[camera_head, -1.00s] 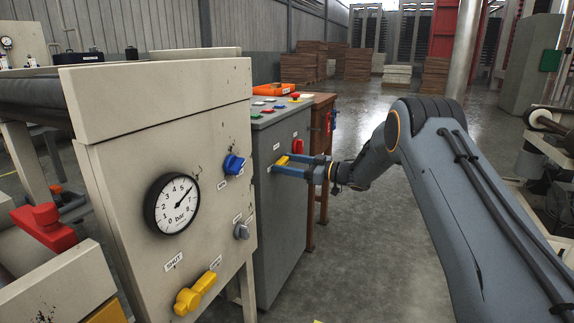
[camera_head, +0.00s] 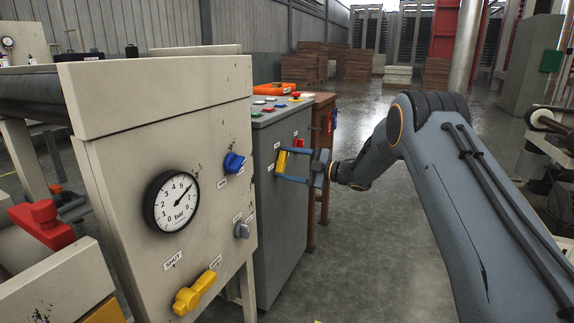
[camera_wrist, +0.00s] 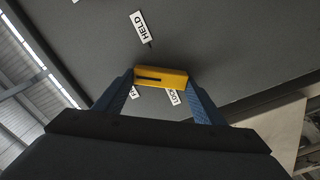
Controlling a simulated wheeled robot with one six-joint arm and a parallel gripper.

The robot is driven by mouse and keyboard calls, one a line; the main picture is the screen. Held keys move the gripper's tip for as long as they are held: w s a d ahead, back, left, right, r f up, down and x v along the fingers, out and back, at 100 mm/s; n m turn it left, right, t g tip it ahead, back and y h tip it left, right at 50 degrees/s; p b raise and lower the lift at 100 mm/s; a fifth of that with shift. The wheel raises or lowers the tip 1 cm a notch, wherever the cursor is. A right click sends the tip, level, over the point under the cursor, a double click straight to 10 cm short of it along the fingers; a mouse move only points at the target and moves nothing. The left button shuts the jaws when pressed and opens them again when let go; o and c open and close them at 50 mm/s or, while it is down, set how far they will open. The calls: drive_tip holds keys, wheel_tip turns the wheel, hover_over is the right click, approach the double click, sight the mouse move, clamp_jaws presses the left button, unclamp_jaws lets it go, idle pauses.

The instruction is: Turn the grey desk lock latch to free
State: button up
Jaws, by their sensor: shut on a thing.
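The grey desk (camera_head: 283,235) stands behind the cream press panel. On its front face is a yellow latch (camera_head: 281,162), now roughly upright in the head view. My gripper (camera_head: 283,164) is shut on the latch, with one blue finger above and one below. In the wrist view the latch (camera_wrist: 160,75) spans between the two fingertips (camera_wrist: 160,84). A HELD label (camera_wrist: 140,27) lies beyond the latch, and a label starting LOC (camera_wrist: 173,97) is partly hidden by it. Another label by the left finger is mostly covered.
Floor at right is open.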

drive_tip(key=n, duration=0.3)
drive_tip(key=n+b, duration=0.1)
drive_tip(key=n, duration=0.2)
drive_tip(key=shift+s+f, duration=0.2)
drive_tip(key=shift+n, duration=0.4)
drive_tip(key=o, duration=1.1)
drive_tip(key=shift+c, duration=0.2)
drive_tip(key=p+v, duration=0.1)
drive_tip(key=v, duration=0.6)
drive_tip(key=shift+s+d, duration=0.15)
drive_tip(key=shift+d, duration=0.15)
